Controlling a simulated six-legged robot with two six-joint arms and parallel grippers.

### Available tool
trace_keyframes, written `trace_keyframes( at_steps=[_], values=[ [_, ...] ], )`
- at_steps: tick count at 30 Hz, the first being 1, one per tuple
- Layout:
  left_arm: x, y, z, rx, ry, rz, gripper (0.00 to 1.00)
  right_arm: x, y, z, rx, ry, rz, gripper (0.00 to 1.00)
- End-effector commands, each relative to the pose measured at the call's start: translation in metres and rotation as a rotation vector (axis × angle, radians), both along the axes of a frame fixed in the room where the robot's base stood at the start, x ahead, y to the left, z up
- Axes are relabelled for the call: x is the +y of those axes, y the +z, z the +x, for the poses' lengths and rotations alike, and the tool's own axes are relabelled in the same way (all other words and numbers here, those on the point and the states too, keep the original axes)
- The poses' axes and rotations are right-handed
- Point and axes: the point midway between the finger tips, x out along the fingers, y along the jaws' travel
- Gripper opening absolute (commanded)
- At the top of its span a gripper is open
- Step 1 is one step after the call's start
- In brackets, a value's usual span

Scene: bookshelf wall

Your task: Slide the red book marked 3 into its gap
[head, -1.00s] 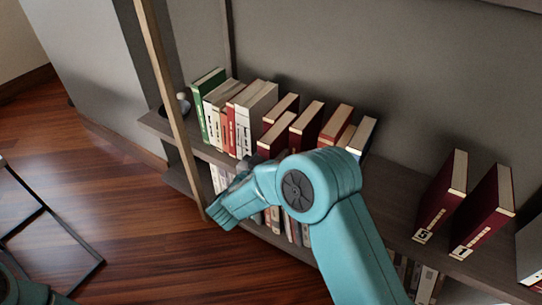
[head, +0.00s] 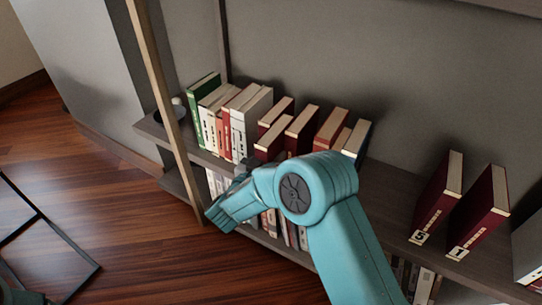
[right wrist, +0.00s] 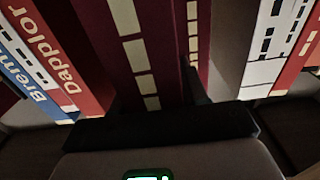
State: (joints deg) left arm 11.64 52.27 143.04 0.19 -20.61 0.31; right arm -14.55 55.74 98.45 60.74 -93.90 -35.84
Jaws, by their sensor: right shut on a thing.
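My right gripper (head: 244,168) is at the front of the shelf, mostly hidden by my teal arm. In the right wrist view its dark jaw part (right wrist: 160,128) lies across the bottom, against dark red spines with pale blocks. It is shut on a dark red book (head: 268,148), which stands forward of its neighbours in the row. No number 3 is readable; its lower spine is hidden. Two more dark red books (head: 302,130) stand behind and beside it. At the right, dark red books marked 5 (head: 436,200) and 1 (head: 480,210) lean with a narrow space between them.
Green, white and red books (head: 225,120) fill the row's left part; a red and a blue book (head: 357,140) end it. Bare shelf (head: 395,190) lies between the row and book 5. A wooden upright (head: 158,90) stands at the left. More books stand on the shelf below.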

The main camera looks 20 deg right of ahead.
Motion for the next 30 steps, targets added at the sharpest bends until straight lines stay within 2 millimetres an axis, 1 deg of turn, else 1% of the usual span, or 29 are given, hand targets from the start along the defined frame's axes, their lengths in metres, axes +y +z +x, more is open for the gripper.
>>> trace_keyframes(
  at_steps=[1, 2, 3, 4, 12, 15, 17, 20, 24, 30],
  values=[
    [0.000, 0.000, 0.000, 0.000, 0.000, 0.000, 0.43, 0.000, 0.001, 0.000, -0.003, 0.000, 0.000, 0.46],
    [0.000, 0.000, 0.000, 0.000, 0.000, 0.000, 0.43, 0.000, 0.001, 0.000, -0.002, 0.000, 0.000, 0.56],
    [0.000, 0.000, 0.000, 0.000, 0.000, 0.000, 0.43, 0.000, 0.001, 0.000, -0.002, 0.000, 0.000, 0.69],
    [0.000, 0.000, 0.000, 0.000, 0.000, 0.000, 0.43, 0.000, 0.001, 0.000, -0.002, 0.000, 0.000, 0.73],
    [0.000, 0.000, 0.000, 0.001, 0.000, 0.000, 0.43, 0.000, -0.003, 0.000, 0.006, 0.001, 0.003, 0.73],
    [-0.003, -0.001, -0.005, 0.014, -0.010, -0.003, 0.43, 0.000, -0.002, -0.001, 0.005, 0.001, 0.002, 0.73],
    [-0.003, 0.003, -0.006, 0.014, -0.012, -0.004, 0.43, 0.009, 0.000, -0.006, 0.005, 0.005, 0.002, 0.73],
    [-0.004, 0.011, -0.006, 0.015, -0.016, -0.004, 0.43, 0.027, 0.002, -0.019, 0.006, 0.006, -0.001, 0.73],
    [-0.006, 0.020, -0.008, 0.018, -0.024, -0.006, 0.43, 0.057, 0.003, -0.043, 0.004, 0.007, 0.000, 0.73],
    [-0.009, 0.030, -0.011, 0.023, -0.034, -0.008, 0.43, 0.097, 0.003, -0.074, 0.002, 0.005, -0.001, 0.73]
  ],
)
